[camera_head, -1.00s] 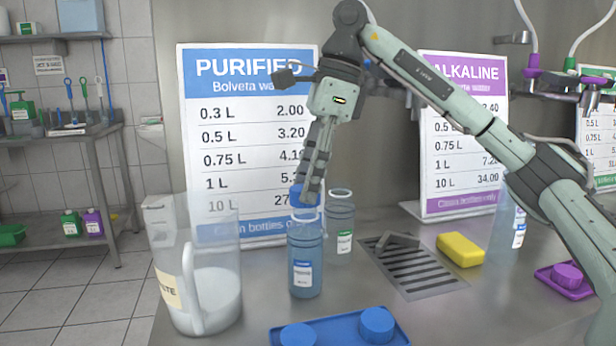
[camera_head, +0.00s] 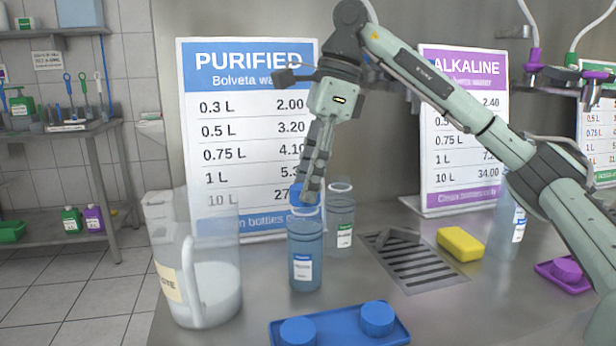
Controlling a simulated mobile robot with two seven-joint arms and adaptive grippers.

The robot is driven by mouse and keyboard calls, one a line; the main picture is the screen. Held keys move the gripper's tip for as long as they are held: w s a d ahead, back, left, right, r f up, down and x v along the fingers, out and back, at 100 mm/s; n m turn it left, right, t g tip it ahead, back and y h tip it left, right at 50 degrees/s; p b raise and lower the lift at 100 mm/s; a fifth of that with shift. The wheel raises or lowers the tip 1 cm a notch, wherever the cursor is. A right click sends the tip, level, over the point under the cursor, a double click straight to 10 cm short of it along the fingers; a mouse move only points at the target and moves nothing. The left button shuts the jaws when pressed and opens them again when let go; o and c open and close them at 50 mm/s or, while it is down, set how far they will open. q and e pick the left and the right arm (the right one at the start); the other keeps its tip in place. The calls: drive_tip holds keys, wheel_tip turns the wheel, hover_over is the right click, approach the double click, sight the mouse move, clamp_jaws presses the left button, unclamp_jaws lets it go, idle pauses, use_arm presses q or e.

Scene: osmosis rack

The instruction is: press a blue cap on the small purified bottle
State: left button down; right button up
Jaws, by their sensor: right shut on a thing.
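The small purified bottle (camera_head: 305,250), bluish and clear with a blue-and-white label, stands upright on the steel counter behind the blue tray. My right gripper (camera_head: 308,197) points down over its neck and is shut on a blue cap (camera_head: 297,197). The cap is at the bottle's mouth. The fingers partly hide the cap, and I cannot tell whether it is seated on the rim. My left gripper is not in view.
A jug (camera_head: 205,265) stands left of the bottle, and a clear bottle (camera_head: 340,225) close behind it. The blue tray (camera_head: 350,326) holds two blue caps. A drain grate (camera_head: 418,265) and yellow sponge (camera_head: 460,244) lie to the right.

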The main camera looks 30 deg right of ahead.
drive_tip(key=shift+c, duration=0.4)
drive_tip(key=shift+f+b, duration=0.3)
drive_tip(key=shift+f, duration=0.25)
idle(0.5)
drive_tip(key=shift+s, duration=0.1)
idle(0.4)
drive_tip(key=o, duration=1.2)
drive_tip(key=shift+r, duration=0.1)
drive_tip(key=shift+p, duration=0.3)
